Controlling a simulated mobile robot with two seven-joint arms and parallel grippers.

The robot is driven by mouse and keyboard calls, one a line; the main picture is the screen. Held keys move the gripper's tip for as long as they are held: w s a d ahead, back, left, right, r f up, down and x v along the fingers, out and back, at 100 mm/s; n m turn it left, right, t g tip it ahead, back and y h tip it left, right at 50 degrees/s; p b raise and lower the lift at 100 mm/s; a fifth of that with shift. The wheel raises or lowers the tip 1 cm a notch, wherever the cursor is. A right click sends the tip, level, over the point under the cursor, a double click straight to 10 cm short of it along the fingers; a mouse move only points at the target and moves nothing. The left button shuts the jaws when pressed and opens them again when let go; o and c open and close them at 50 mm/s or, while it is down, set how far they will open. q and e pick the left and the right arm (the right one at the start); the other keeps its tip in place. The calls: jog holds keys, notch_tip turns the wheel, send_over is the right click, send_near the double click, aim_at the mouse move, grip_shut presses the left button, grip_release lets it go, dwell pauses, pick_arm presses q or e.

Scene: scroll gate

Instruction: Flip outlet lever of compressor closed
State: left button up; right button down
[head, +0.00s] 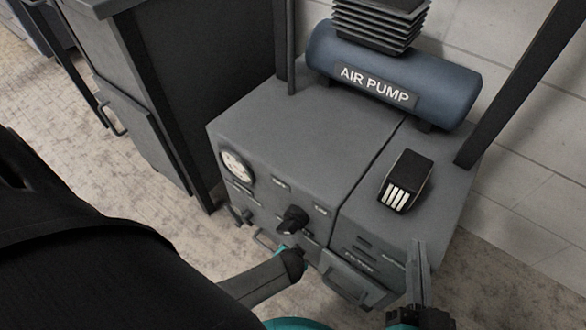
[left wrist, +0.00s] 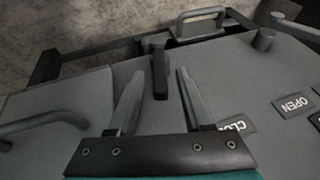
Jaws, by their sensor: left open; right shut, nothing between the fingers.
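The compressor is a grey cabinet (head: 300,135) with a blue tank marked AIR PUMP (head: 385,75) on top. In the head view my arm mostly hides that gripper. My right gripper (head: 418,244) is shut and empty before the cabinet's right front.
A round gauge (head: 236,165) and a black knob (head: 293,219) are on the cabinet front. A black box with white stripes (head: 405,180) sits on top. A drawer (head: 352,280) juts out low at the right. A dark cabinet (head: 165,80) stands to the left.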

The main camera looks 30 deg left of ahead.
pick_arm(q)
grip_shut()
dwell(0.3)
dwell(1.1)
